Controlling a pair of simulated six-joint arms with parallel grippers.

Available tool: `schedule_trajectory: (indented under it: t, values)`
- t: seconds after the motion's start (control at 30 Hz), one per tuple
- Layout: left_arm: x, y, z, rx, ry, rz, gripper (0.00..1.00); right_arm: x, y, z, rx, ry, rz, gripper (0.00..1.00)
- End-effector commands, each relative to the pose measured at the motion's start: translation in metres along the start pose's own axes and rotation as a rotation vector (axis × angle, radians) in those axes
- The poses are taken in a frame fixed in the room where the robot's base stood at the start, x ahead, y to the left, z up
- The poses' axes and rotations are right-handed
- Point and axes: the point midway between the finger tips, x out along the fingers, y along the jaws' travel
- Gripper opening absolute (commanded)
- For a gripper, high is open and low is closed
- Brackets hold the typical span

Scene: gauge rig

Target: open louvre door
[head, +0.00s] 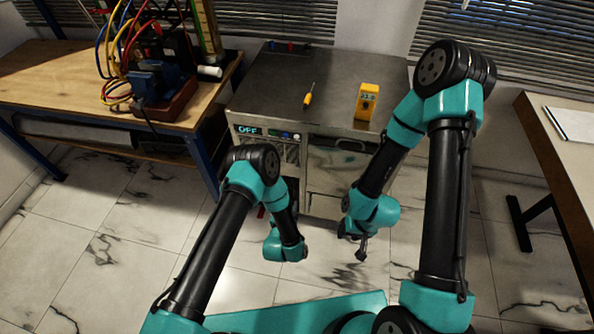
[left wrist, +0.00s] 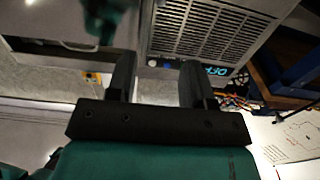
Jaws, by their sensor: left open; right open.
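A grey louvred panel (left wrist: 205,30) fills the upper middle of the left wrist view, on the front of a metal cabinet (head: 300,85). In the head view only a strip of this panel (head: 293,153) shows; my left arm covers much of it. My left gripper (left wrist: 157,72) is open, its two black fingers apart with nothing between them, pointing toward the cabinet front near the panel. In the head view its fingers are hidden behind my wrist. My right gripper (head: 360,250) is open and empty, low in front of the cabinet's right side.
A lit "OFF" display (head: 250,130) sits on the cabinet front. A wooden bench (head: 45,85) with cables stands left, another table (head: 560,140) right. Tiled floor between is clear.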

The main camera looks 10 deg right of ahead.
Motion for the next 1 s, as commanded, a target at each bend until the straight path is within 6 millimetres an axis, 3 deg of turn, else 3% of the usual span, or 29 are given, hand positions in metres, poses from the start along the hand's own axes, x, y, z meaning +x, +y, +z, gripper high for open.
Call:
schedule_trajectory:
  t: [0.27, 1.0]
  values:
    - [0.025, 0.0, -0.001, 0.0, 0.003, -0.001, 0.47, 0.0, 0.0, 0.0, 0.0, 0.0, 0.0, 0.43]
    - [0.147, -0.001, -0.001, 0.0, 0.002, -0.001, 0.47, 0.0, 0.0, 0.0, 0.0, 0.0, 0.0, 0.43]
